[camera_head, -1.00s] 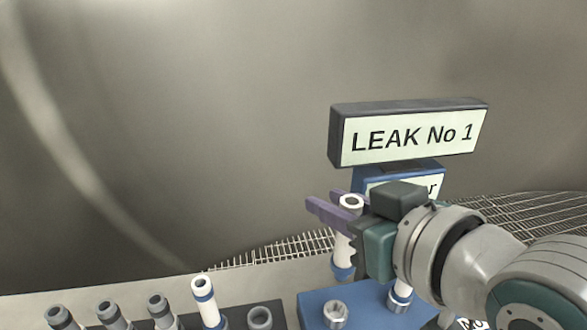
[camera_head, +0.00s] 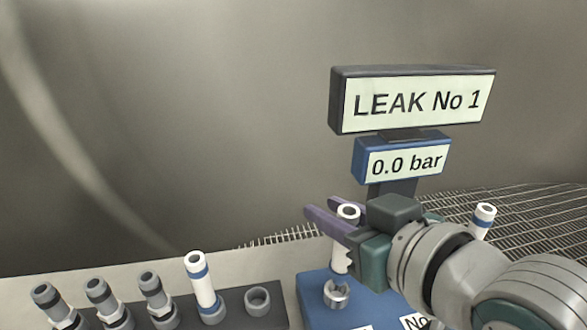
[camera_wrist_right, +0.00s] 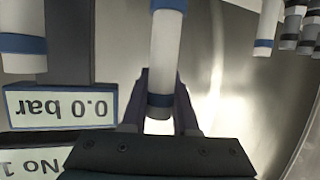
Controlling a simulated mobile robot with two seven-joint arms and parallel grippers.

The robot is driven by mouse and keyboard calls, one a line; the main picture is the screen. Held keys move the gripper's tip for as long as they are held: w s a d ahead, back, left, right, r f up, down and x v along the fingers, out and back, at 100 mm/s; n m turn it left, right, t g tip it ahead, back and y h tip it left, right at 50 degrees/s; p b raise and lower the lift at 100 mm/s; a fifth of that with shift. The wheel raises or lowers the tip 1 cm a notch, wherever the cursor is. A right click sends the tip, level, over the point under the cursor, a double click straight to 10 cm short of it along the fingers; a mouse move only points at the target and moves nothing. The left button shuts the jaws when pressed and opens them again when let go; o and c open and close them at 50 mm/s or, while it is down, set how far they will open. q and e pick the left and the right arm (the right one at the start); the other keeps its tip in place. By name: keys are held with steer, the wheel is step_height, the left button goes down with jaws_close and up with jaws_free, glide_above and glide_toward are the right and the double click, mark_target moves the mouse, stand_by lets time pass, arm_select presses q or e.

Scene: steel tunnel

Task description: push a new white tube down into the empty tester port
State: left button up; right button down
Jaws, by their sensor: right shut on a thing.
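My right gripper (camera_head: 335,222) is shut on a white tube (camera_head: 340,257) and holds it upright over the blue tester (camera_head: 312,288). The tube's open top sticks up between the purple fingers. The wrist view shows the tube (camera_wrist_right: 165,55) between the fingers, with blue bands. The open grey port (camera_head: 336,293) is just below the tube in the head view. The tube's lower end looks close above or behind its rim; I cannot tell whether they touch. My left gripper is not in view.
A sign reads LEAK No 1 (camera_head: 415,101) above a display (camera_head: 405,160) showing 0.0 bar. A dark rack (camera_head: 278,318) holds grey fittings, a white tube (camera_head: 203,283) and an empty socket (camera_head: 258,299). Another white tube (camera_head: 484,220) stands behind my right arm.

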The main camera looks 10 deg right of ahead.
stand_by(0.7)
steer(key=shift+p, duration=0.3)
stand_by(0.8)
steer(key=shift+p, duration=0.5)
steer(key=shift+f, duration=0.15)
steer(key=shift+f+b, duration=1.2)
steer(key=shift+f, duration=0.35)
steer(key=c, duration=0.6)
jaws_free()
steer(key=shift+s, duration=0.1)
steer(key=p+v, duration=0.2)
steer(key=v, duration=0.7)
steer(key=shift+s+r, duration=0.15)
steer(key=shift+s, duration=0.2)
